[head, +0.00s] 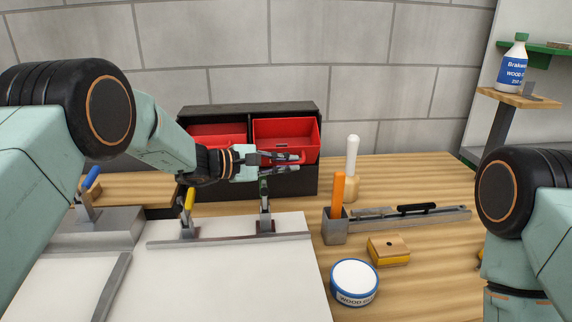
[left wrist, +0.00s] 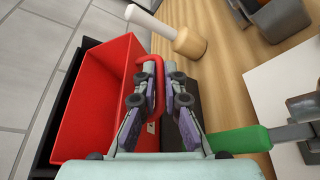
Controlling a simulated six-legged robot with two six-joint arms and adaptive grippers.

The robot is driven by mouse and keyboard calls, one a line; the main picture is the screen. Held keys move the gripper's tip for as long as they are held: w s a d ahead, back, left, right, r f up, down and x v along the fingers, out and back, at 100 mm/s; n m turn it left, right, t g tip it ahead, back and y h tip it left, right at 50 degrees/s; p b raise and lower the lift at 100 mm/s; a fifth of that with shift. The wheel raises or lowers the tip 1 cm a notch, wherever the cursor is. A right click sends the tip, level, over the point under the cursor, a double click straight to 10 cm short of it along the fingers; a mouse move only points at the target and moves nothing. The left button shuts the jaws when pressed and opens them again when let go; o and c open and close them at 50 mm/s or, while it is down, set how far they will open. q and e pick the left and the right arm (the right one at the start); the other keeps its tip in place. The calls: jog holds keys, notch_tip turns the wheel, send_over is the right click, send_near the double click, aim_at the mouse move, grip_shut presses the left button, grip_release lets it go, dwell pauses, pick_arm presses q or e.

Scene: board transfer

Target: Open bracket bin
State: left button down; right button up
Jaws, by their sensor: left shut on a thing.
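A black cabinet (head: 250,108) against the wall holds two red bins. The right red bin (head: 285,134) stands out from the cabinet, and its inside shows from above. The left red bin (head: 217,130) sits beside it, partly behind my left arm. My left gripper (head: 288,160) is shut on the red handle at the front of the right bin. In the left wrist view, the gripper (left wrist: 161,80) has its fingers on either side of the red handle (left wrist: 152,62), and the bin (left wrist: 100,100) looks empty where it shows. My right gripper is out of view.
Below my left gripper are a white board (head: 220,270) and toggle clamps, one with a green handle (head: 263,190). A mallet (head: 351,165), a grey holder (head: 335,228), a yellow block (head: 388,250) and a round tin (head: 354,283) stand to the right.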

pick_arm(q)
jog(key=shift+s+f, duration=0.15)
jog(key=shift+f, duration=0.1)
dwell(0.5)
jog(key=c, duration=1.4)
grip_release()
jog(key=shift+c, duration=0.2)
jog(key=v, duration=1.2)
jog(key=shift+r, duration=0.15)
jog(key=shift+c, duration=0.4)
